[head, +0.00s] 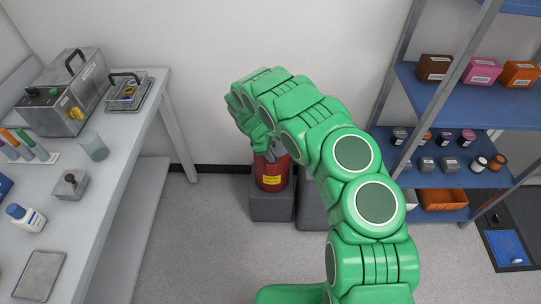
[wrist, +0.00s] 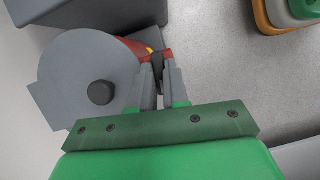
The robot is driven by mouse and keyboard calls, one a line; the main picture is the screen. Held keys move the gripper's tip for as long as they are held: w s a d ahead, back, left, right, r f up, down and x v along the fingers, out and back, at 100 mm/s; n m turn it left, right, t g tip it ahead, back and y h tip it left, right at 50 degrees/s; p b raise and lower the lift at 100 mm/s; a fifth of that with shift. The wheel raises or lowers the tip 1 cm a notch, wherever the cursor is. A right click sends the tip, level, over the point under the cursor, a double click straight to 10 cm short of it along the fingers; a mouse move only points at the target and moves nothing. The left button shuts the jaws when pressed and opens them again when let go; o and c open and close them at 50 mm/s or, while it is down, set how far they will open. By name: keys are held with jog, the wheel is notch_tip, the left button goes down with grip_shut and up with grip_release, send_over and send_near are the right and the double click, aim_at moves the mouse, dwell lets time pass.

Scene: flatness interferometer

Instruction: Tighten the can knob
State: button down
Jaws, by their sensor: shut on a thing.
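The red can (head: 271,174) with a yellow label stands upright on a grey block against the back wall. In the wrist view only a strip of its red side (wrist: 132,45) shows, beside a grey round plate (wrist: 75,70) with a black round boss (wrist: 101,92). My gripper (head: 267,155) reaches down to the can's top. In the wrist view my gripper (wrist: 161,80) is shut on a small dark piece, apparently the can knob (wrist: 158,62), at the plate's right edge. The fingers hide most of it.
A grey bench (head: 118,135) with instruments and bottles stands at the left. A blue shelf rack (head: 445,108) with boxes and jars stands at the right. A second grey block (head: 312,200) stands right of the can. The floor (head: 200,250) in front is clear.

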jog(key=m+g, duration=0.1)
jog(key=m, duration=0.1)
jog(key=shift+m, duration=0.3)
jog(key=shift+w+m+g+y, duration=0.15)
jog(key=shift+m+g+y, duration=0.2)
jog(key=shift+m, duration=0.55)
jog(key=m+g+y, duration=0.1)
jog(key=m, duration=0.2)
jog(key=shift+w+m, duration=0.1)
jog(key=shift+m, duration=0.2)
jog(key=m+y, duration=0.1)
jog(key=m, duration=0.2)
jog(key=shift+d+m+g, duration=0.15)
jog(key=shift+m+g, duration=0.15)
jog(key=shift+g, duration=0.05)
jog(key=shift+d+m+y, duration=0.1)
jog(key=shift+m+y, duration=0.65)
jog(key=shift+m, duration=1.25)
jog(key=c, duration=1.1)
grip_release()
